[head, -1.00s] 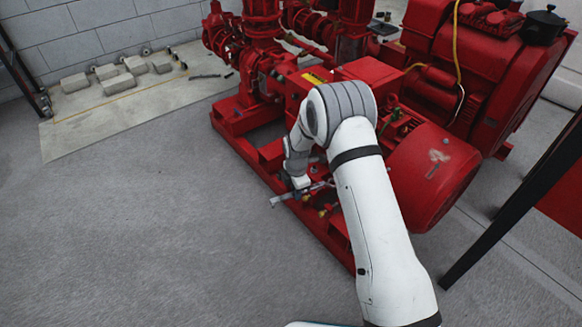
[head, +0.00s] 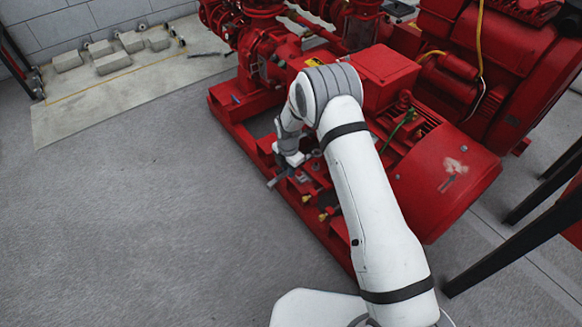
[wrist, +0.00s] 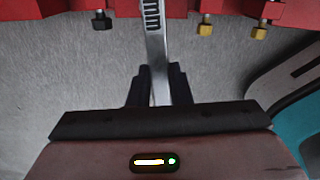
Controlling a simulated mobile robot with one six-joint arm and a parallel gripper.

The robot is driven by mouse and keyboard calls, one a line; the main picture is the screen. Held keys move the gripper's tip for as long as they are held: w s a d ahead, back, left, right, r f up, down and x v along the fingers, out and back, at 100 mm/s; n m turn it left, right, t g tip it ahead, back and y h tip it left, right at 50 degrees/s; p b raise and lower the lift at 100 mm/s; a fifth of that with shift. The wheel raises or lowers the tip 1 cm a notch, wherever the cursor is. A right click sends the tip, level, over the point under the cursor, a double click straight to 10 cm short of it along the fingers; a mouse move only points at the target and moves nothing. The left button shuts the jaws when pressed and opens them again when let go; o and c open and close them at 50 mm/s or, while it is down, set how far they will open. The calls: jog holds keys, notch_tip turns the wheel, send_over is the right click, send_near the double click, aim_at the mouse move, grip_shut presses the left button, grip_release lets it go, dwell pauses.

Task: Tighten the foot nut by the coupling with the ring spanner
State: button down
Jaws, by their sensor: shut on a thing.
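My gripper (wrist: 155,88) is shut on the steel ring spanner (wrist: 156,45), whose shank runs up between the dark fingers and out of the top of the wrist view. Its ring end is out of that view. In the head view my gripper (head: 288,170) is low over the near rail of the red pump base, and a short grey length of the spanner (head: 276,181) sticks out to the left. I cannot tell whether the ring sits on the foot nut; the nut by the coupling is not clearly visible.
Brass fittings (head: 322,216) stick out from the red base (head: 232,130); they also show in the wrist view (wrist: 205,26), with a dark fitting (wrist: 101,20) to their left. A red motor (head: 455,180) is right of my arm. Grey floor (head: 130,230) at left is clear.

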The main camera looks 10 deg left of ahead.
jog(key=shift+w+f, duration=0.1)
jog(key=shift+f, duration=0.05)
jog(key=shift+f+b, duration=1.65)
jog(key=shift+f, duration=0.7)
jog(key=shift+d+f+b, duration=0.1)
jog(key=shift+f+b, duration=0.8)
jog(key=shift+f, duration=0.45)
jog(key=w+a+m+b, duration=0.1)
jog(key=w+m, duration=0.1)
jog(key=w+a+m+b, duration=0.1)
jog(key=a+m+b, duration=0.1)
jog(key=shift+w, duration=0.4)
jog(key=shift+s+d, duration=0.15)
jog(key=shift+s, duration=0.15)
jog(key=shift+r, duration=0.15)
